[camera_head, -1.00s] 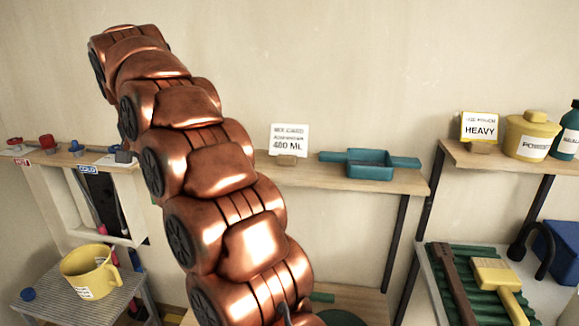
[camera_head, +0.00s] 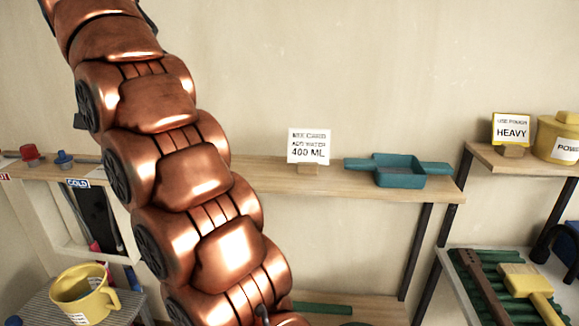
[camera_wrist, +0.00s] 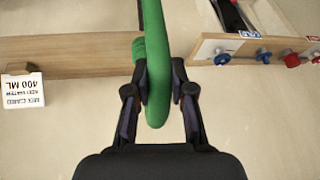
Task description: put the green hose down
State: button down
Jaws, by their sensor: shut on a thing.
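In the wrist view the green hose (camera_wrist: 155,62) runs down from the top edge to a rounded end between the two dark fingers. My gripper (camera_wrist: 159,100) is shut on the green hose. The hose's other end is out of the frame. In the head view my copper arm covers the left middle, and neither the gripper nor the held hose can be made out there.
A shelf (camera_head: 330,193) holds a teal tray (camera_head: 400,170) and a 400 ML card (camera_head: 309,147). Red (camera_head: 30,154) and blue (camera_head: 64,158) knobs stand at left, above a yellow mug (camera_head: 85,293).

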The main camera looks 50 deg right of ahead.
jog(key=shift+w+d+r+p, duration=0.1)
jog(key=shift+w+d+p, duration=0.2)
jog(key=shift+d, duration=0.4)
jog(key=w+d+f+p, duration=0.1)
jog(key=d+f+p, duration=0.1)
jog(key=d, duration=0.5)
jog(key=w+d+f+p, duration=0.1)
jog(key=d+f+p, duration=0.2)
jog(key=d, duration=0.4)
jog(key=shift+w, duration=0.4)
jog(key=c, duration=1.1)
grip_release()
jog(key=shift+f, duration=0.1)
jog(key=shift+o, duration=0.5)
